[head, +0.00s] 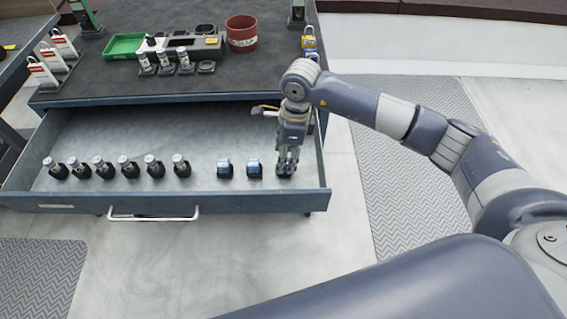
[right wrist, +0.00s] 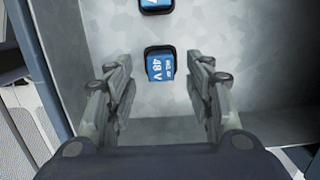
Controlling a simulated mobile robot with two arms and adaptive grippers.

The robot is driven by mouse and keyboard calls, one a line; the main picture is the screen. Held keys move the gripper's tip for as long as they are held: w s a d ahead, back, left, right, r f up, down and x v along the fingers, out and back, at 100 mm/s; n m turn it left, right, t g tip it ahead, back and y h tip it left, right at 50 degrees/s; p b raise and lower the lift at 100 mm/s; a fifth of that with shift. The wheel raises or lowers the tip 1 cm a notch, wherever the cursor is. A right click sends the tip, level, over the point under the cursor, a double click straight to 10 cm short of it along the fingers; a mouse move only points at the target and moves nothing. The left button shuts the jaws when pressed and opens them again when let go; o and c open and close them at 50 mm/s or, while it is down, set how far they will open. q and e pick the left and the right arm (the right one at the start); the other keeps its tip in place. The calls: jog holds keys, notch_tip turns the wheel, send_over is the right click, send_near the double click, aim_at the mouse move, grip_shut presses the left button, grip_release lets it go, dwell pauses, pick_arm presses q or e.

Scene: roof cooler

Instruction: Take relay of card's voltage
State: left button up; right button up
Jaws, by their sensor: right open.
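Blue-topped relays in dark holders stand in a row in the open drawer: one relay (head: 224,168), another (head: 254,168), and a third at the right end, mostly hidden in the head view by my right gripper (head: 286,163). In the right wrist view the near relay (right wrist: 160,68) reads "48 V" and lies between and beyond the open fingers, which look clear of it. A second relay (right wrist: 157,5) is cut off at the top edge. My left gripper is not in view. I cannot make out a card that gives a voltage.
The drawer (head: 180,206) also holds several dark cylinders with grey caps (head: 102,167) to the left. The table above carries a green tray (head: 125,45), a dark holder block (head: 193,45), a red cup (head: 242,33) and red-and-white tags (head: 42,72). The drawer's right wall is close to my gripper.

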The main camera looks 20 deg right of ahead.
notch_tip(320, 180, down, 3)
jog(key=shift+w+a+r, duration=0.1)
jog(key=shift+a+r, duration=0.05)
jog(key=shift+c, duration=1.4)
jog(key=c, duration=0.9)
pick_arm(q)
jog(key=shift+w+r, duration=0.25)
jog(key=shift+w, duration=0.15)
pick_arm(e)
jog(key=shift+o, duration=0.2)
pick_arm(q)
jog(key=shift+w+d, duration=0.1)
pick_arm(e)
jog(key=shift+r, duration=0.1)
